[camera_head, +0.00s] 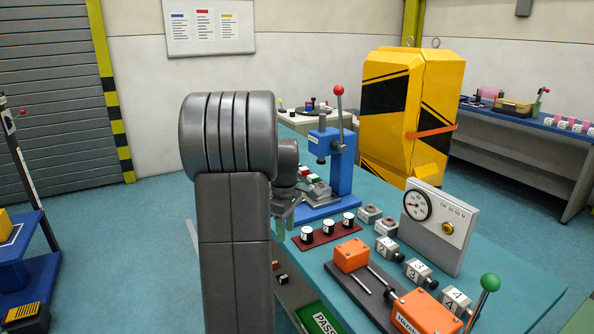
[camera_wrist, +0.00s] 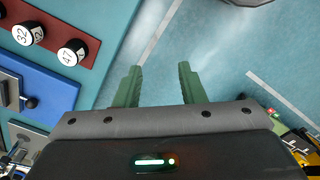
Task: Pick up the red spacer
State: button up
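I cannot tell for certain which thing is the red spacer. A small red piece (camera_head: 308,105) stands beside blue and dark pieces on the white table at the back. Another small red block (camera_head: 304,171) is by the blue press. My gripper (camera_wrist: 159,85) shows two green fingers wide apart in the wrist view, with nothing between them, over the teal floor beside the bench edge. In the head view my arm hides most of the gripper.
The teal bench (camera_head: 376,192) holds a blue lever press (camera_head: 342,165), a dark red strip (camera_head: 328,236) with black labelled cylinders, an orange-block fixture (camera_head: 351,255) and a gauge panel (camera_head: 438,228). A yellow-black cabinet (camera_head: 440,110) stands behind.

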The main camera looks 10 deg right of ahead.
aim_at(303, 171)
jog(key=i+j, duration=0.15)
jog(key=i, duration=0.55)
jog(key=i+j, duration=0.1)
jog(key=i, duration=0.6)
jog(key=i+j+z, duration=0.1)
jog(key=i, duration=0.4)
jog(key=i+j+z, duration=0.1)
jog(key=i+j, duration=0.15)
jog(key=i, duration=0.25)
jog(key=i+j+z, duration=0.1)
jog(key=i, duration=0.4)
jog(key=i+j+z, duration=0.1)
jog(key=z, duration=1)
